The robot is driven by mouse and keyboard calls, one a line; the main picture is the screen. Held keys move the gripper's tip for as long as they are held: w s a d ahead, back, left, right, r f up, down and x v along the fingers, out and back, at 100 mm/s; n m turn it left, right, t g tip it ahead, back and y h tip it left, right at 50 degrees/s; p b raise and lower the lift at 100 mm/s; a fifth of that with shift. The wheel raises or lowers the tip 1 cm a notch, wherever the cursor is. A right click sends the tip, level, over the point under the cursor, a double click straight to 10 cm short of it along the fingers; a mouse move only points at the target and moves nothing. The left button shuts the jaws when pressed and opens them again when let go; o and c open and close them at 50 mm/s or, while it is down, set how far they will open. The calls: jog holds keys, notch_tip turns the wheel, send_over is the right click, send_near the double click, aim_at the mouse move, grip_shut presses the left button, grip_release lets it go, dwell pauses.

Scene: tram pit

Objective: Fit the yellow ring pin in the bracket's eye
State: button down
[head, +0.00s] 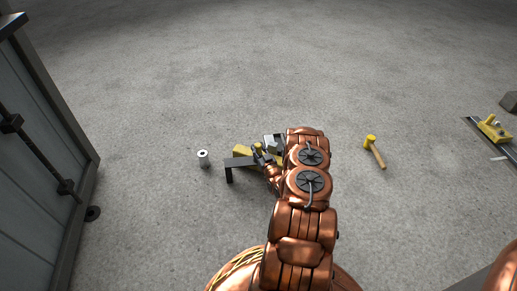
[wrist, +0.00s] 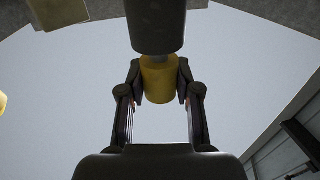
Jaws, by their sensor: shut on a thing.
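My gripper (wrist: 160,82) is shut on a yellow cylindrical piece, which I take as the yellow ring pin (wrist: 159,84), held between both fingertips in the wrist view. A thick dark cylinder (wrist: 156,24) stands directly beyond it, with a narrow pale neck between them; I cannot tell whether it belongs to the pin.
A white roll-like cylinder (head: 203,158) stands left of the bracket. A yellow-headed mallet (head: 372,146) lies to the right. A yellow tool on a dark rail (head: 493,130) lies far right. A grey panelled cabinet (head: 38,150) is at the left edge. Concrete floor beyond is clear.

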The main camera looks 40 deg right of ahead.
jog(key=shift+f, duration=0.7)
jog(key=c, duration=0.7)
grip_release()
jog(key=v, duration=1.2)
